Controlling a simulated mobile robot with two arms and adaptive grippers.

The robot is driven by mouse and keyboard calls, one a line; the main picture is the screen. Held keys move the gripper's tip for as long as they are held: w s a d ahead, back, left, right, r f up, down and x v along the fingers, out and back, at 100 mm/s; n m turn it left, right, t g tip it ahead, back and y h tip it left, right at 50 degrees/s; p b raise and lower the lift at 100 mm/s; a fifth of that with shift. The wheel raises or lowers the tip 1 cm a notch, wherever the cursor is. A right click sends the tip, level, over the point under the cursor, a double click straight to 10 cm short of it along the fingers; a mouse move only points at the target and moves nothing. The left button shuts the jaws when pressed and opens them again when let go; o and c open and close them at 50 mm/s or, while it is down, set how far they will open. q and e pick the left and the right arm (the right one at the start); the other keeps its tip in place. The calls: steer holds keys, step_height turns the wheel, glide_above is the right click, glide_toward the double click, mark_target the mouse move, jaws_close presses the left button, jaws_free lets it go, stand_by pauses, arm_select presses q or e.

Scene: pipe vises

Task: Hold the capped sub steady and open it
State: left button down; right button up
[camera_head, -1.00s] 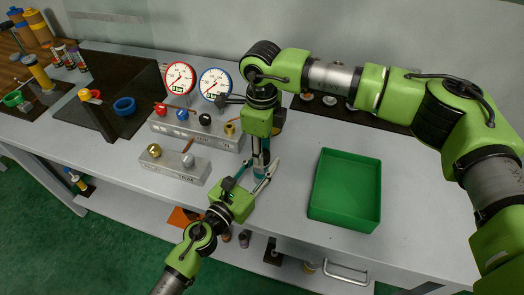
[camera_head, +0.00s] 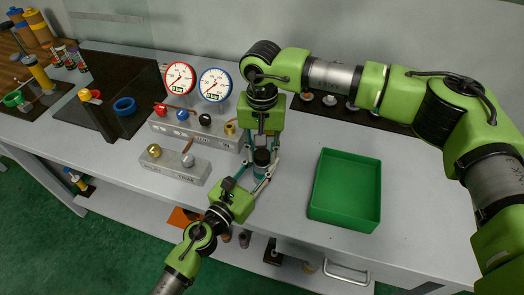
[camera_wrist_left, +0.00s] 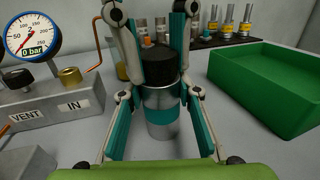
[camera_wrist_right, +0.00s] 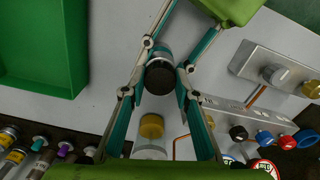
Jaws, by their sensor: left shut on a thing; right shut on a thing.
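The capped sub (camera_head: 262,167) stands upright on the bench, a steel cylinder with a teal band; its body shows clearly in the left wrist view (camera_wrist_left: 162,112). Its black cap (camera_wrist_left: 160,65) is on top and also shows in the right wrist view (camera_wrist_right: 160,77). My left gripper (camera_head: 258,184) is shut on the sub's body, low, from the front. My right gripper (camera_head: 263,152) reaches down from above with its fingers on either side of the cap, shut on it. I cannot tell whether the cap has loosened.
A green tray (camera_head: 346,224) stands open to the right. Left are a valve block (camera_head: 197,132) with two gauges (camera_head: 215,85) and a smaller block (camera_head: 173,166). A yellow-topped cylinder (camera_wrist_right: 151,126) stands close behind the sub. Bench between sub and tray is clear.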

mark_target(262, 153)
steer(key=shift+n, duration=0.9)
steer(key=shift+w, duration=0.1)
steer(key=shift+r, duration=0.15)
steer(key=shift+r, duration=0.95)
steer(key=shift+r, duration=0.1)
steer(key=shift+r, duration=1.95)
arm_select(q)
steer(key=c, duration=1.4)
jaws_free()
steer(key=shift+c, duration=0.2)
